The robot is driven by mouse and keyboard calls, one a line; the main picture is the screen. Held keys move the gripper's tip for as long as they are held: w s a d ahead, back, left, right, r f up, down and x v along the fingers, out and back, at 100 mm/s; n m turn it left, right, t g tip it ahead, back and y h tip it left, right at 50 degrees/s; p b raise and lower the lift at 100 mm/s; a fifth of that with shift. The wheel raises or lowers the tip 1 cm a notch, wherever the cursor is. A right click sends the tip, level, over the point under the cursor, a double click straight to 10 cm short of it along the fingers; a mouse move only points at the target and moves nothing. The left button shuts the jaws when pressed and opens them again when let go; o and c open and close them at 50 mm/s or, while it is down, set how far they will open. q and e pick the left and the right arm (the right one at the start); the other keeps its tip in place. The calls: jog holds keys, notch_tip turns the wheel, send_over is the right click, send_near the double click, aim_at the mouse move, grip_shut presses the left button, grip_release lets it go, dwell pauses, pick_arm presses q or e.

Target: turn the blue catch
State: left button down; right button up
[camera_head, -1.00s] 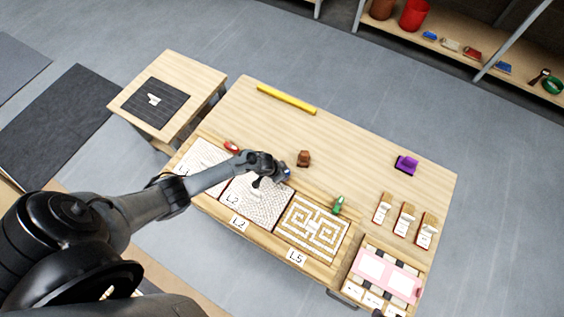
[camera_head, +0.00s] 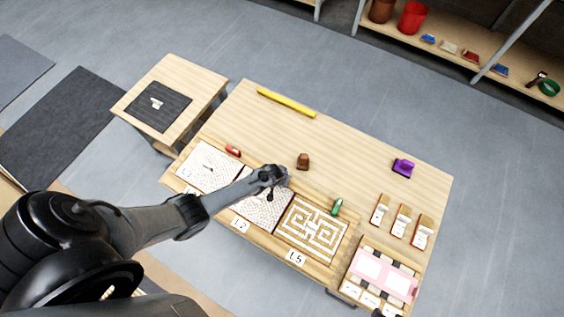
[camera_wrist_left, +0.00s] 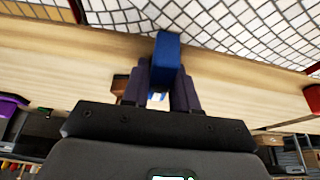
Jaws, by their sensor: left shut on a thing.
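The blue catch (camera_wrist_left: 167,54) stands between the fingers of my left gripper (camera_wrist_left: 160,92) in the left wrist view, with its upper end at the edge of a white mosaic panel. My left gripper is shut on it. In the head view my left gripper (camera_head: 277,176) is at the far edge of the middle panel (camera_head: 262,210), and the catch there is mostly hidden by the gripper. A red catch (camera_head: 233,151) lies at the left panel (camera_head: 208,166), and a green catch (camera_head: 337,206) at the right panel (camera_head: 312,229). My right gripper is not in view.
A brown object (camera_head: 303,161) stands just beyond the gripper. A yellow bar (camera_head: 287,103) and a purple object (camera_head: 403,168) lie farther back on the table (camera_head: 350,150). Several small wooden holders (camera_head: 402,221) and a pink board (camera_head: 384,273) are at the right.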

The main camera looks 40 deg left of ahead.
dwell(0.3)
pick_arm(q)
jog(key=c, duration=1)
grip_release()
jog(key=shift+o, duration=0.2)
jog(key=shift+r, duration=0.1)
jog(key=shift+s+r+p, duration=0.1)
jog(key=shift+r+p, duration=0.15)
jog(key=shift+p, duration=0.05)
jog(key=p+v, duration=0.4)
jog(key=v, duration=0.4)
jog(key=shift+s+r, duration=0.1)
jog(key=shift+r, duration=0.1)
jog(key=shift+p+v, duration=0.45)
jog(key=shift+v, duration=0.35)
jog(key=shift+s, duration=0.1)
